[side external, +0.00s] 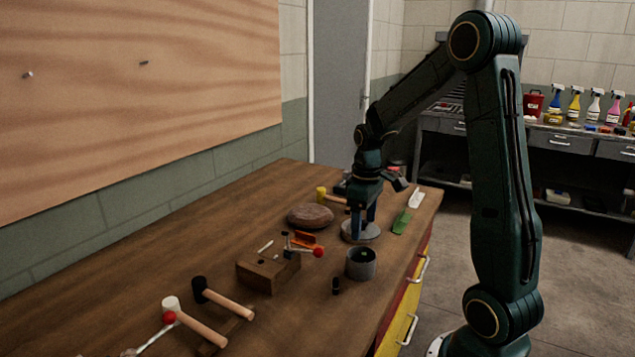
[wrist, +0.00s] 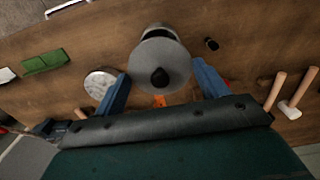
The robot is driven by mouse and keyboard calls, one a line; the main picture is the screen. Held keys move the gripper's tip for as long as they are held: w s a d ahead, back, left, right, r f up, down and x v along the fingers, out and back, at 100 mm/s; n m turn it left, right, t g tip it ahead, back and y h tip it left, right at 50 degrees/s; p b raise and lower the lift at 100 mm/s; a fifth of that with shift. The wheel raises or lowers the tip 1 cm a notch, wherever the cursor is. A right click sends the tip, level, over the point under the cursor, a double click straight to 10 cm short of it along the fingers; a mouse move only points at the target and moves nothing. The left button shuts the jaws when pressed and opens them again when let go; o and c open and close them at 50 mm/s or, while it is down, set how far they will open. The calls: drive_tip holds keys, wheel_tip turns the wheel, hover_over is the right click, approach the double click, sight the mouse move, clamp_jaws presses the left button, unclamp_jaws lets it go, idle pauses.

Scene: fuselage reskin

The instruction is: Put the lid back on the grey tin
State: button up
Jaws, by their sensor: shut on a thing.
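The grey tin (side external: 361,266) stands upright and open on the wooden bench, its dark inside showing. In the wrist view the tin (wrist: 160,31) is partly covered by the grey lid (wrist: 172,66), which has a black knob facing the camera. My gripper (wrist: 162,72) is shut on the lid, with a blue finger on each side. In the side view my gripper (side external: 364,222) is just behind the tin, and the lid is apart from it. A pale round disc (wrist: 100,83) lies beyond the left finger; in the side view it and the lid are hard to tell apart.
A wooden block (side external: 268,272), a brown rounded lump (side external: 310,216) and a red-tipped tool (side external: 318,252) lie left of the tin. A small black piece (side external: 336,286) is close in front. Mallets (side external: 225,299) lie nearer; a green block (side external: 402,221) lies by the right edge.

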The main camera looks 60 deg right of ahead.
drive_tip(key=shift+f, duration=3.1)
drive_tip(key=shift+f, duration=0.15)
idle(0.4)
drive_tip(key=o, duration=1)
drive_tip(key=shift+o, duration=0.4)
drive_tip(key=shift+r, duration=3.5)
drive_tip(key=shift+c, duration=0.2)
